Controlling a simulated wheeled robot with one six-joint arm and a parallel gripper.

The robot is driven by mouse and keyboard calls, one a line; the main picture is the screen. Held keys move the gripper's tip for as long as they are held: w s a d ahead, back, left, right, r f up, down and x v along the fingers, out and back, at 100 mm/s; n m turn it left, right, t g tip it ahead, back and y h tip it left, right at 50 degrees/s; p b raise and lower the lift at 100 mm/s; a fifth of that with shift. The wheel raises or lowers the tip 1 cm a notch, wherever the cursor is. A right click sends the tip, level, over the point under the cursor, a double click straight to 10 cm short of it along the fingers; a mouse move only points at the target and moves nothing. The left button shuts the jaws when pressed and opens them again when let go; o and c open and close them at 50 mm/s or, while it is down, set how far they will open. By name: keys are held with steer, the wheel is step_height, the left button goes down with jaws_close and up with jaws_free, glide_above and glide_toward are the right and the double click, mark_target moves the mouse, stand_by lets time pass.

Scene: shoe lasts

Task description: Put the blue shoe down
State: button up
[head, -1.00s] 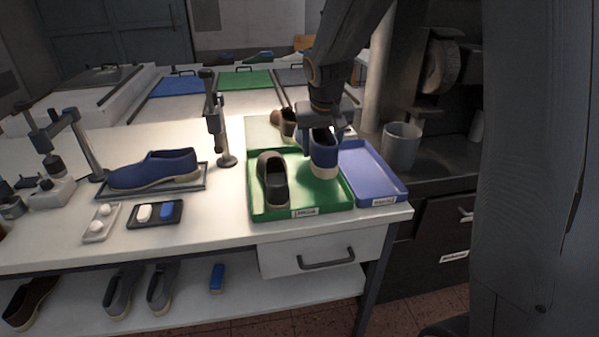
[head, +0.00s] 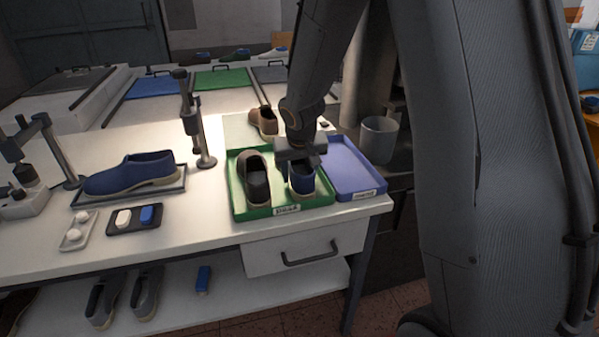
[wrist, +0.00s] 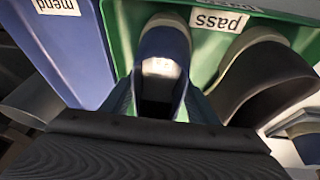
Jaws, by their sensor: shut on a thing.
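The blue shoe (head: 302,183) is in the right part of the green tray (head: 240,206), labelled "pass", with its toe toward the tray's front edge. It also shows in the wrist view (wrist: 166,55). My gripper (head: 302,164) is above the shoe and shut on its upper opening. The sole looks at or very near the tray floor; I cannot tell if it touches. A dark grey shoe (head: 254,178) stands in the same tray, to the left of the blue shoe. Another blue shoe (head: 133,174) rests on a dark stand at the left.
A blue tray (head: 352,168), labelled "mend" in the wrist view (wrist: 58,45), adjoins the green tray on the right. A brown shoe (head: 263,120) stands behind the green tray. A grey cup (head: 378,140) stands at the right. A post (head: 190,120) rises left of the tray.

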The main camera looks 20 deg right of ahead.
steer(key=o, duration=1.3)
steer(key=shift+o, duration=0.2)
steer(key=shift+r, duration=0.25)
steer(key=b+v, duration=0.1)
steer(key=v, duration=1)
steer(key=s+f+g, duration=0.2)
steer(key=s+f, duration=0.2)
steer(key=s, duration=0.6)
steer(key=s+f+g+y, duration=0.1)
steer(key=s+f, duration=0.4)
steer(key=s, duration=0.6)
steer(key=shift+d+n+g, duration=0.3)
steer(key=shift+d+g, duration=0.1)
steer(key=shift+d, duration=0.05)
